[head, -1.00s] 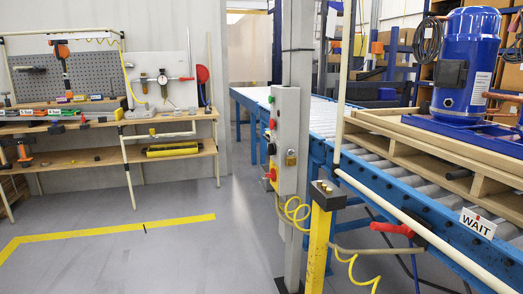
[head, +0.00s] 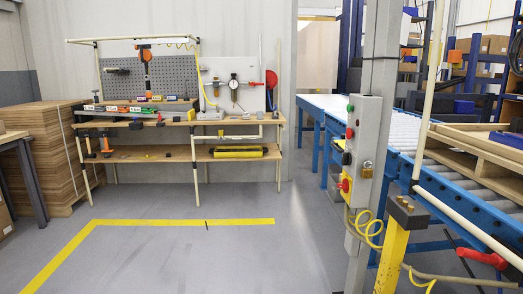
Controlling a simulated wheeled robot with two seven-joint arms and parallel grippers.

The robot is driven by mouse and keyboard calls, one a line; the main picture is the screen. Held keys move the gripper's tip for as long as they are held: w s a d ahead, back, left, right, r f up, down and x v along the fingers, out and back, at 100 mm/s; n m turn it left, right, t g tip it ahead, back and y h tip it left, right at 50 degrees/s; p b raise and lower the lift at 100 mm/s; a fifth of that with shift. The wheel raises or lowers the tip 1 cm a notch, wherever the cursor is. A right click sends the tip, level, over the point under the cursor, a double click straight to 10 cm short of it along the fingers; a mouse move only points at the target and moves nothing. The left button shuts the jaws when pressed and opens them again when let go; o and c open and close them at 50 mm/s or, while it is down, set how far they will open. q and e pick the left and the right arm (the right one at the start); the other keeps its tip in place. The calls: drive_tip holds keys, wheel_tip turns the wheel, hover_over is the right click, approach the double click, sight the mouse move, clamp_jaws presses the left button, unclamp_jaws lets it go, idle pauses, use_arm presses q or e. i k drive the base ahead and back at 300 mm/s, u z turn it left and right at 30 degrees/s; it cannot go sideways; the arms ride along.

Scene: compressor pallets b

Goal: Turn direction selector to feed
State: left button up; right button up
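A grey control box (head: 364,150) is fixed to a grey post (head: 381,60) right of centre. Its face, seen at an angle, has a green button (head: 350,108), a red button (head: 350,132), a black selector-like knob (head: 346,157) and a red rotary switch on a yellow plate (head: 346,185). The labels are too small to read, so I cannot tell which way the selector points. Neither of my grippers shows in the head view.
A blue roller conveyor (head: 465,185) runs behind the post, with a yellow post (head: 392,262) and red handle (head: 482,257) in front. A workbench (head: 190,122) with tools stands at the back wall. Cardboard stacks (head: 45,150) are at left. The grey floor (head: 200,265) with yellow tape is clear.

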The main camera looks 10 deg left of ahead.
sight(346, 159)
drive_tip(key=u, duration=1.1)
drive_tip(key=i, duration=2.25)
drive_tip(key=z, duration=0.35)
drive_tip(key=i, duration=1.5)
drive_tip(key=z, duration=1.2)
